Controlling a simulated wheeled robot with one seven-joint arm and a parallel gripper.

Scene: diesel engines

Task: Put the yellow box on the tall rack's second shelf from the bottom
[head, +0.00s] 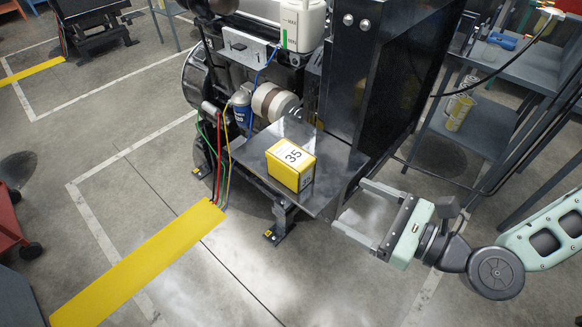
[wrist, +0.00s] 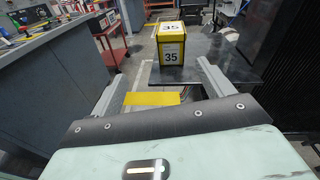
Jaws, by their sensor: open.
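The yellow box (head: 291,164), with a white label reading 35, stands on a dark flat ledge (head: 262,183) at the side of the engine. In the wrist view the box (wrist: 172,50) is ahead, beyond the fingertips. My gripper (head: 350,208) is open and empty, to the right of the box and apart from it. Its two fingers also show in the wrist view (wrist: 155,72), spread wide. I cannot identify the tall rack and its second shelf with certainty in these views.
A tall black panel (head: 380,80) rises behind the ledge, close to my gripper. A grey shelved bench (head: 470,150) holding cans stands at the right. A yellow floor strip (head: 140,265) and open concrete lie at the lower left. Coloured cables hang left of the ledge.

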